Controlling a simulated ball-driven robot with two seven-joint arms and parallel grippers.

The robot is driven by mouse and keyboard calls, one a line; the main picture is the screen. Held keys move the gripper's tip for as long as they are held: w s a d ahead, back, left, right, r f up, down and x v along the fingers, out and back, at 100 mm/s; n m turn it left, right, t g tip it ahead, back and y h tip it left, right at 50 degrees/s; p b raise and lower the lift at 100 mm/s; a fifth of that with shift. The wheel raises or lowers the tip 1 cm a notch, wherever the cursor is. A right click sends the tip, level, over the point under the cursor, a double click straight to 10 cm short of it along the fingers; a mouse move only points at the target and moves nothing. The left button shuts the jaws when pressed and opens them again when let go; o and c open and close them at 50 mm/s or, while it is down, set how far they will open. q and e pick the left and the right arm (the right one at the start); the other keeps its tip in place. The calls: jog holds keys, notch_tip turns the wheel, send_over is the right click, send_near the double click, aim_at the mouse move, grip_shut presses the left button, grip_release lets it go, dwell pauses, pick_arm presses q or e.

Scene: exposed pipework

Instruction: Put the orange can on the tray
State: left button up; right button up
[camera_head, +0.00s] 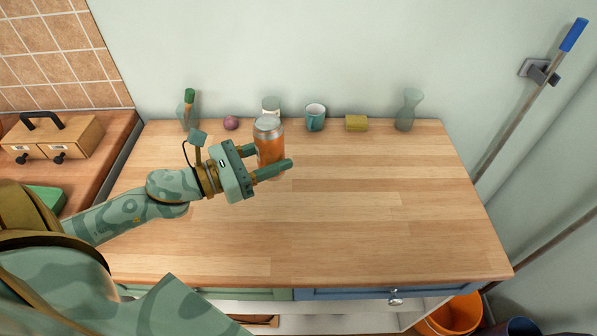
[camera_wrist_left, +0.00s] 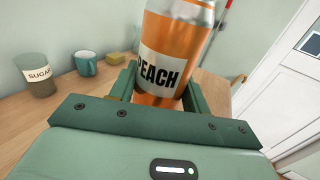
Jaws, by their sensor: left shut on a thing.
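The orange can (camera_head: 268,146) has a silver top, and its label reads PEACH in the left wrist view (camera_wrist_left: 170,65). My left gripper (camera_head: 271,157) is shut on it, with one finger on each side. The can looks upright over the back middle of the wooden worktop (camera_head: 330,220). The near finger covers its lower part, so I cannot tell whether it touches the wood. I cannot make out a tray for certain in either view. My right gripper is not in view.
Along the back stand a green-topped bottle (camera_head: 188,108), a purple onion-like ball (camera_head: 231,123), a sugar jar (camera_head: 271,104), a teal mug (camera_head: 315,118), a yellow sponge (camera_head: 356,123) and a glass vase (camera_head: 408,110). The worktop's front and right are clear.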

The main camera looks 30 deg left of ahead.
pick_arm(q)
jog(key=w+f+b, duration=0.3)
jog(key=w+f, duration=0.3)
jog(key=w, duration=0.1)
jog(key=shift+f, duration=0.25)
jog(key=shift+w+f+b, duration=0.15)
jog(key=shift+f+b, duration=0.25)
jog(key=shift+f, duration=0.55)
jog(key=shift+w+f+b, duration=0.1)
jog(key=shift+f+b, duration=0.3)
jog(key=shift+f, duration=0.5)
jog(key=shift+f, duration=0.1)
jog(key=o, duration=1.1)
